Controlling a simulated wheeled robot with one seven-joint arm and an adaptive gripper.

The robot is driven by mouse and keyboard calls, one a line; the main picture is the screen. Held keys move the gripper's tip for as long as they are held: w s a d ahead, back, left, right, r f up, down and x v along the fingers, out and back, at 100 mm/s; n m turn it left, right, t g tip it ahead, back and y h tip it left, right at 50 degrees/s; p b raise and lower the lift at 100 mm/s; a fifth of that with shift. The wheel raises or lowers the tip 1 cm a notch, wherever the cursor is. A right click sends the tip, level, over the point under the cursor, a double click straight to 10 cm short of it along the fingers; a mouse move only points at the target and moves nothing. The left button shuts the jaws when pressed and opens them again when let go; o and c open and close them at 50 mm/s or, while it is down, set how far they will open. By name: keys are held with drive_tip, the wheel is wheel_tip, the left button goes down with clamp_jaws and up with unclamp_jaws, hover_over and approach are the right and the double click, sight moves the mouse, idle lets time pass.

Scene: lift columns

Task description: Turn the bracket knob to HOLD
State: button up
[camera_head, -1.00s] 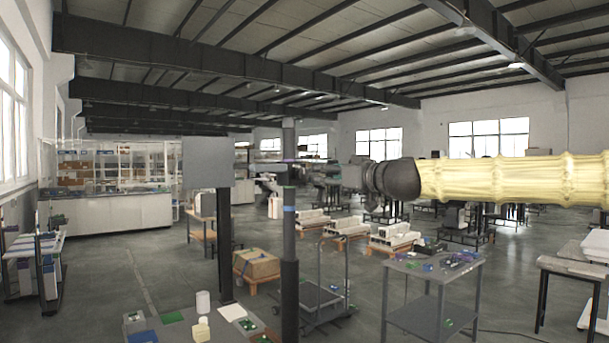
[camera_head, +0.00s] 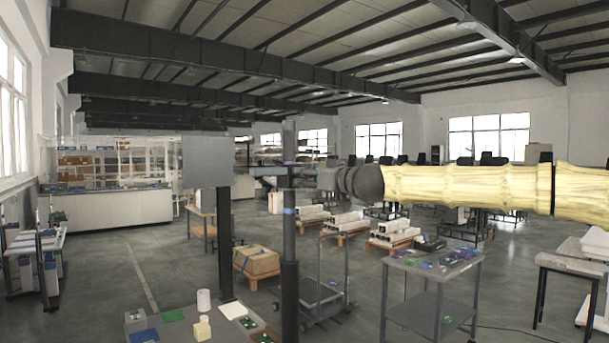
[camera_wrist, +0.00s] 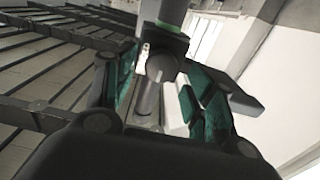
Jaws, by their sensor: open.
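A slim dark column (camera_head: 290,265) with a blue band stands in front of me in the head view. My gripper (camera_head: 281,171) reaches in from the right at the column's upper part, small and partly merged with it. In the wrist view my gripper (camera_wrist: 163,92) is open, with green-padded fingers to the left and right. Between them is a dark rounded knob-like part (camera_wrist: 162,64) on the column, just below a green ring (camera_wrist: 168,27). I see no clear contact. No HOLD mark is readable, and the knob's setting cannot be told.
A grey square panel on a dark post (camera_head: 207,162) stands left of the column. A low table (camera_head: 178,316) with small items is at the bottom. A grey cart (camera_head: 432,290) stands at right, with a trolley (camera_head: 322,300) between. Open floor lies at left.

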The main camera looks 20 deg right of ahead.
drive_tip(key=shift+x, duration=1)
